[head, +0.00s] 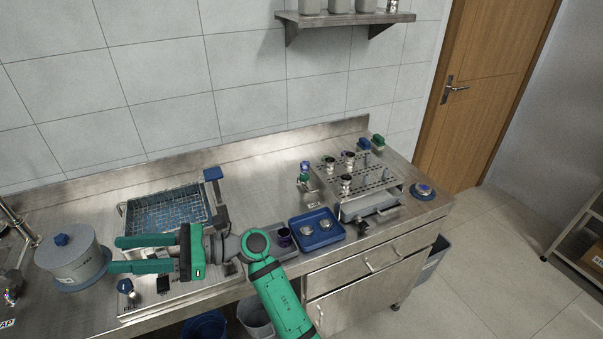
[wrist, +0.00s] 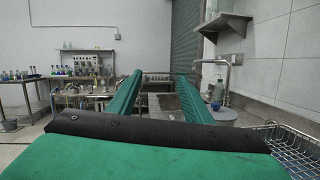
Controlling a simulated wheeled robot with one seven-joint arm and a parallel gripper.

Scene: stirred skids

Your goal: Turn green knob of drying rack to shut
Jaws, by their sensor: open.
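My gripper (head: 116,254) is open and empty, its green fingers pointing left above the counter. It stands in front of a wire basket (head: 122,208) and beside a grey lidded pot (head: 70,258). In the wrist view my gripper (wrist: 160,82) shows its two fingers well apart with nothing between them. A small green knob-like part (head: 303,178), with blue above it, stands at the left side of a perforated steel rack (head: 375,180). A green-topped item (head: 378,141) stands behind that rack. I cannot tell which green part is the drying rack's knob, or its setting.
A blue tray (head: 318,243) with two round metal pieces lies in front of the perforated rack. A blue-topped round item (head: 424,190) sits at the counter's right end. A wall shelf (head: 345,17) hangs above. The wrist view shows a tap (wrist: 228,60) and a distant bench.

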